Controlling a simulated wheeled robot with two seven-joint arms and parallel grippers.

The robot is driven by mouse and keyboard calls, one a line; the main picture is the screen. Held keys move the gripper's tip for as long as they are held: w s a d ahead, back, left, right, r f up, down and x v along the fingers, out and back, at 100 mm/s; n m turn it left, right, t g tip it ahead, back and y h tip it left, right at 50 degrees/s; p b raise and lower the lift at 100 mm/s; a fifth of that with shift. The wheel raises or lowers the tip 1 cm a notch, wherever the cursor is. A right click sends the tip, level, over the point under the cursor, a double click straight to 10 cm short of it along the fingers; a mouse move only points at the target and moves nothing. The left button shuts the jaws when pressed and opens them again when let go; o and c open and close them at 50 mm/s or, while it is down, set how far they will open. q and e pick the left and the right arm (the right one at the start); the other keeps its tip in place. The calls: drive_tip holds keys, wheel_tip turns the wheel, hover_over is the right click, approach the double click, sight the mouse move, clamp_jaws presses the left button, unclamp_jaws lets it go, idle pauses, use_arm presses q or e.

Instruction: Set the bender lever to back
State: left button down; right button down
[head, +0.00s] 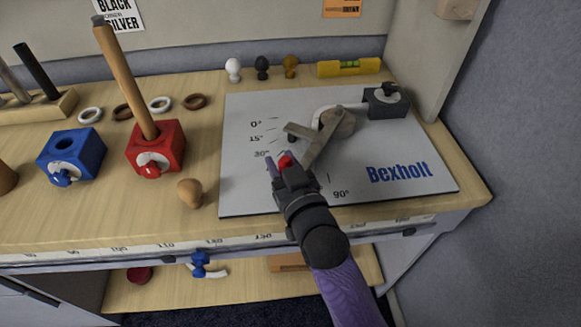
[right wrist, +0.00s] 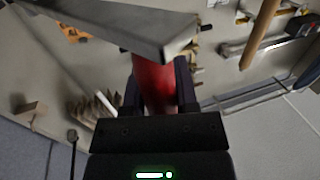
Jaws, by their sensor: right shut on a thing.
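The bender is a pale grey board (head: 250,190) marked with angles and the word Bexholt. Its flat metal lever (head: 318,148) runs from beside a round former (head: 337,122) down and left toward the board's front, between the 30° and 90° marks. The lever's red grip (right wrist: 154,82) is between the fingers of my right gripper (head: 281,166), which is shut on it. The metal lever also shows above the grip in the right wrist view (right wrist: 125,28). My right gripper hides most of the grip in the head view. My left gripper is not in view.
A dark clamp block (head: 386,103) sits at the board's back right. A red block (head: 170,160) with an upright wooden rod, a blue block (head: 85,145) and a wooden knob (head: 190,193) stand left of the board. A yellow level (head: 348,67) lies behind. A wall closes the right side.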

drive_tip(key=shift+w+a, duration=0.1)
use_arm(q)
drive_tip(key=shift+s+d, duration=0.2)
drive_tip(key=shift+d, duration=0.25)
use_arm(e)
drive_tip(key=shift+c, duration=1.9)
unclamp_jaws()
drive_tip(key=shift+w, duration=0.1)
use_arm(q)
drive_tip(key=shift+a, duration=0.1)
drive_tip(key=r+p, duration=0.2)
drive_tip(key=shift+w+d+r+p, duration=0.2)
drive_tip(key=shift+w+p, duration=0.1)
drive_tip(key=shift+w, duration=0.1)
use_arm(e)
drive_tip(key=v, duration=1)
